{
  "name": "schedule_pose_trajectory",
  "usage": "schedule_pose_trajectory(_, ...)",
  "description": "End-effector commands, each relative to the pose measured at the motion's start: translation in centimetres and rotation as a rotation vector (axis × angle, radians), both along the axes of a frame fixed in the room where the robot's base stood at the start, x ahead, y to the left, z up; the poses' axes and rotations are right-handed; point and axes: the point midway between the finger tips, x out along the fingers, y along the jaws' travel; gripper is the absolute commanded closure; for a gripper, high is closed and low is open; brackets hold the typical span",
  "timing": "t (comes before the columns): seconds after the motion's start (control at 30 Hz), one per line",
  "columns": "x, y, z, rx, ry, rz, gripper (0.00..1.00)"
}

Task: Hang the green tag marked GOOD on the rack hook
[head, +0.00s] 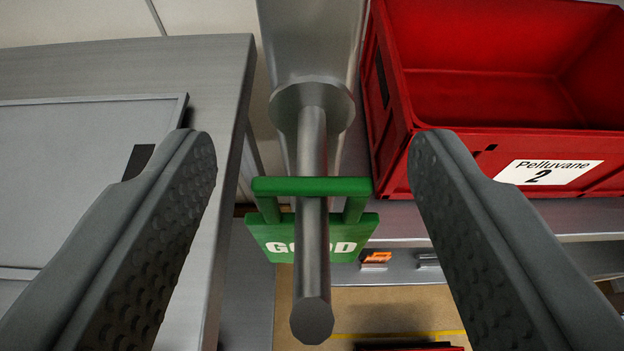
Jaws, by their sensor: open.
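The green tag (354,248) marked GOOD hangs on the grey metal rack hook (312,262). Its green top bar (345,186) passes over or around the hook's rod, and its plate hangs below and behind the rod. The rod hides the middle of the word. The hook sticks out toward me from a round flange on a grey post. My gripper (312,165) is open and empty, with one finger to the left and one to the right of the hook and tag. Neither finger touches the tag.
A red crate (395,120) labelled Pelluvane 2 stands at the upper right, close to the right finger. A grey metal bench or cabinet (215,75) fills the left side. Below the hook are a lower grey shelf (400,270) and the tan floor (390,305).

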Motion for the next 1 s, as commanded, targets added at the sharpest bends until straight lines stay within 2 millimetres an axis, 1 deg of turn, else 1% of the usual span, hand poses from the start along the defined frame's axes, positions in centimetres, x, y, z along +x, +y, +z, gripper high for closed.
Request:
schedule_pose_trajectory(0.03, -0.9, 0.0, 0.5, 0.000, -0.002, 0.000, 0.44)
schedule_pose_trajectory(0.1, -1.9, 0.0, 0.9, 0.000, -0.002, 0.000, 0.44)
schedule_pose_trajectory(0.7, -10.8, 0.0, 4.5, 0.000, -0.001, 0.000, 0.44)
schedule_pose_trajectory(0.8, -11.9, 0.0, 4.9, 0.000, 0.000, 0.000, 0.44)
schedule_pose_trajectory(1.0, -13.0, 0.0, 5.4, 0.000, 0.000, 0.000, 0.44)
